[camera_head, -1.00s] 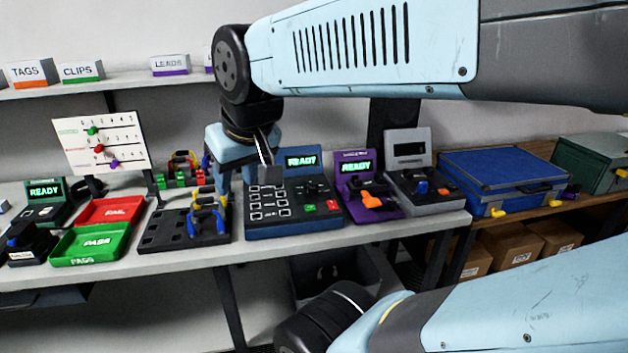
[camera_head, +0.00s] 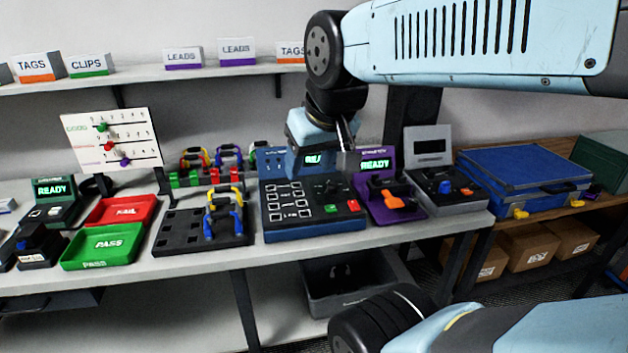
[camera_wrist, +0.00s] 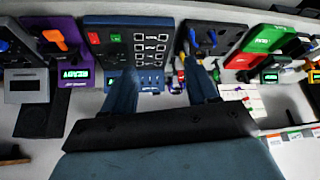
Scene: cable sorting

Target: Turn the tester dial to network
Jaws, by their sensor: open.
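The blue tester (camera_head: 312,229) stands on the bench in the head view, with printed squares, a green button, a red button and a READY screen partly covered by my gripper. Its black dial (camera_head: 334,188) sits above the buttons; its setting is too small to read. My gripper (camera_head: 311,165) is open and empty, in front of the tester's screen, left of the dial in the picture. In the wrist view my gripper (camera_wrist: 164,88) shows two spread blue fingers, with the tester (camera_wrist: 128,26) beyond the left one. I cannot make out the dial there.
A purple tester (camera_head: 413,208) and a grey device (camera_head: 455,203) stand to the right. A black block (camera_head: 180,235) with a blue-yellow clip (camera_head: 238,212) is left. Green PASS (camera_head: 82,262) and red FAIL (camera_head: 105,215) trays lie further left.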

